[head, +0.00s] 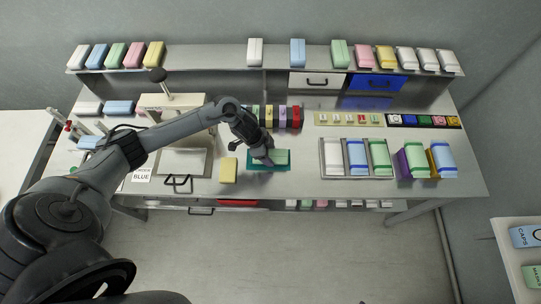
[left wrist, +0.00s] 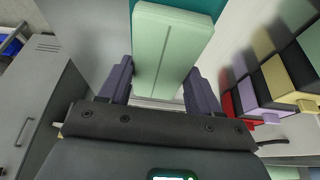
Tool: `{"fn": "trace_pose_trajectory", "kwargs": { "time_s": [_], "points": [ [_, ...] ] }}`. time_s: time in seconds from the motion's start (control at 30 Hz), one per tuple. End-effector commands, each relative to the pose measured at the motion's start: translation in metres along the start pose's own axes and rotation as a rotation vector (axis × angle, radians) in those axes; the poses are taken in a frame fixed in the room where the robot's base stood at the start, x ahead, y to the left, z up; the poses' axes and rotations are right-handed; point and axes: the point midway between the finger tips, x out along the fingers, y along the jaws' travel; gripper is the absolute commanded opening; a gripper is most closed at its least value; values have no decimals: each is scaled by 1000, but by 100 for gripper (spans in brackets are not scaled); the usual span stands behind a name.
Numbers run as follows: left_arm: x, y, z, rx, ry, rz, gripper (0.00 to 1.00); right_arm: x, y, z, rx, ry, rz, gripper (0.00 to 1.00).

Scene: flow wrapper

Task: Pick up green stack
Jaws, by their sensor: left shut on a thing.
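The green stack (head: 281,157) is a pale green block on a teal mat (head: 284,167) at the middle of the workbench. In the left wrist view the green stack (left wrist: 168,48) stands between the two dark fingers of my left gripper (left wrist: 160,85). A thin line runs along its face. My left gripper (head: 264,156) reaches down over the left part of the stack in the head view and is shut on it. The arm and gripper hide part of the stack. My right gripper is not in view.
A yellow block (head: 229,170) lies just left of the mat. A row of coloured packs (head: 283,117) stands behind. A tray (head: 328,173) with white, blue and green packs is to the right. A back shelf (head: 225,69) holds more packs. Clear bench lies before the mat.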

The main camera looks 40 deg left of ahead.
Motion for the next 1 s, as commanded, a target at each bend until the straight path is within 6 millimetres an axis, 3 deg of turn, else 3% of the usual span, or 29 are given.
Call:
{"fn": "trace_pose_trajectory", "kwargs": {
  "time_s": [0.1,0.47,0.77,1.0],
  "points": [
    [0,0,0,0,0,0,34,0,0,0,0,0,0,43],
    [-5,0,-2,0,1,-1,34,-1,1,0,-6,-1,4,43],
    [-41,-2,-18,2,3,-3,34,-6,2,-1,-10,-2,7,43],
    [-60,48,-47,5,4,2,34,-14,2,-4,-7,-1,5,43]
  ]
}}
